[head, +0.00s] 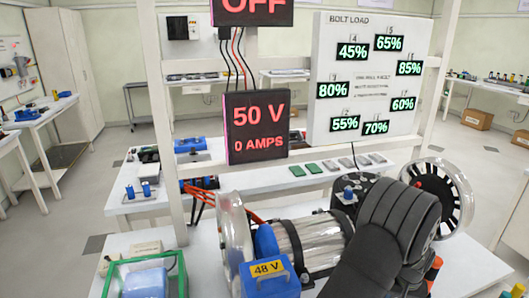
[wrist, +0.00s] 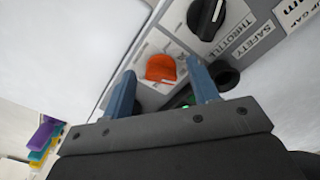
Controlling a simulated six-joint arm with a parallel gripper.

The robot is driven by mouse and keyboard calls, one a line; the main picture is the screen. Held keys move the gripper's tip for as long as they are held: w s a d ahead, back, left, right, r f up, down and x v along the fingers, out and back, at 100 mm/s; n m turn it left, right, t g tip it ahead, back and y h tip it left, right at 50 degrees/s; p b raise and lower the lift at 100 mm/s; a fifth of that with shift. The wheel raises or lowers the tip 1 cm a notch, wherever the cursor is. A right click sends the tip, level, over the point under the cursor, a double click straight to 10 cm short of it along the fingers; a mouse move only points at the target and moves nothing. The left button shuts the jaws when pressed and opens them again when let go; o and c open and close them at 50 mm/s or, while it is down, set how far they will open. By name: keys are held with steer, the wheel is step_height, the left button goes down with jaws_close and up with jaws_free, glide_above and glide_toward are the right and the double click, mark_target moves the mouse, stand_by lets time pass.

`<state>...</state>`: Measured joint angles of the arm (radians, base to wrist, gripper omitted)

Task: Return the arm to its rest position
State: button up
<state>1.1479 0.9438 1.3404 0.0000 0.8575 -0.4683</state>
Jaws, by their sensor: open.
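My gripper (wrist: 160,72) shows in the wrist view with its two blue fingers apart and nothing held between them. Its fingers point at a light control panel (wrist: 178,42). An orange knob (wrist: 161,68) on the panel appears between the fingertips; I cannot tell whether they touch it. A black knob (wrist: 206,17) sits beyond it, near labels reading THROTTLE and SAFETY. A dark round part and a small green spot lie partly behind the right finger. In the head view my dark arm (head: 385,235) reaches over the bench at the lower right, and my gripper is hidden.
A clear-cased motor (head: 313,240) and a blue 48 V box (head: 268,282) stand beside my arm. A spoked wheel (head: 462,200) is at right, a green tray (head: 112,283) at left. Displays read OFF, 50 V (head: 258,125) and 0 AMPS; a bolt-load board (head: 325,50) stands behind.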

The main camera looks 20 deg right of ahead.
steer(key=n, duration=0.3)
step_height(320, 180, up, 7)
steer(key=shift+r, duration=0.15)
stand_by(0.3)
